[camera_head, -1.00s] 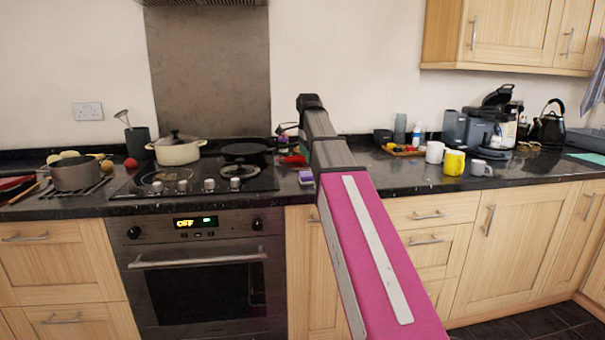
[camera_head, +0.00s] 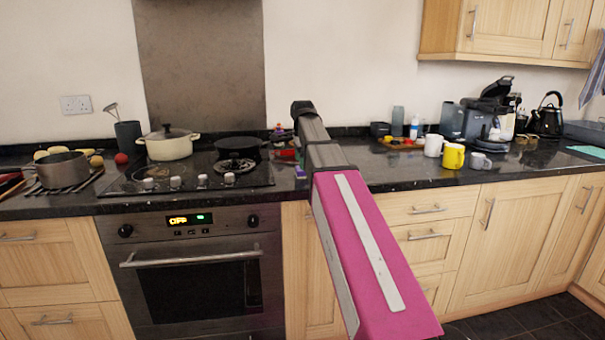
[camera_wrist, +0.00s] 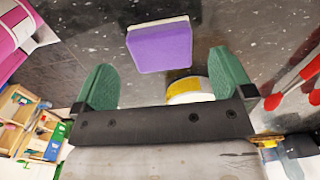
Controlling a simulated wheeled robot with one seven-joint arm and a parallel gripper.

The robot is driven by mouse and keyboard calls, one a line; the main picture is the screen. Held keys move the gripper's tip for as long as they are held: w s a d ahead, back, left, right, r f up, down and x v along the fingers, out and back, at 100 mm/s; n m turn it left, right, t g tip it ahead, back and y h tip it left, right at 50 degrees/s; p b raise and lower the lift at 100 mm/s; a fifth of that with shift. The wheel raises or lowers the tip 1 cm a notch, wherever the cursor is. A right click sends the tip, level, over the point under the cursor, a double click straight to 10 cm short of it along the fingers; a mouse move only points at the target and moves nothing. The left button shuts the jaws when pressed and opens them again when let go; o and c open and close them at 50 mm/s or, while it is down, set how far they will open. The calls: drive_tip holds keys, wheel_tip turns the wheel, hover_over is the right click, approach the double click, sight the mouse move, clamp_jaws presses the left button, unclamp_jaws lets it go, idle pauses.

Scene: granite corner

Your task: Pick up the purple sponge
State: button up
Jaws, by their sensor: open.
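The purple sponge (camera_wrist: 160,46) lies on the dark speckled countertop in the wrist view, with a pale layer along its far edge. My gripper (camera_wrist: 163,62) is open, with one green finger to the left of the sponge and one to the right. The sponge lies between and slightly beyond the fingers, apart from both. In the head view a small purple patch of the sponge (camera_head: 300,171) shows beside my arm. My arm hides most of the area around the gripper there.
A yellow and white round thing (camera_wrist: 188,90) lies near the sponge, partly hidden by my gripper. Red-handled items (camera_wrist: 290,88) lie to the right. In the head view, a hob with a cream pot (camera_head: 168,144) stands left of my arm; mugs (camera_head: 453,156) stand right.

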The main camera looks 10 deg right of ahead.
wheel_tip(320, 180, down, 4)
drive_tip(key=shift+r, duration=0.15)
drive_tip(key=c, duration=1.1)
drive_tip(key=shift+r, duration=0.1)
wheel_tip(320, 180, up, 4)
drive_tip(key=shift+w+r, duration=0.15)
drive_tip(key=s+a+r, duration=0.4)
drive_tip(key=s+a, duration=0.1)
drive_tip(key=s+a+r, duration=0.2)
drive_tip(key=s+a, duration=0.1)
drive_tip(key=shift+s+a+r, duration=0.15)
drive_tip(key=shift+a+r, duration=0.05)
drive_tip(key=shift+r, duration=0.1)
drive_tip(key=shift+o, duration=0.8)
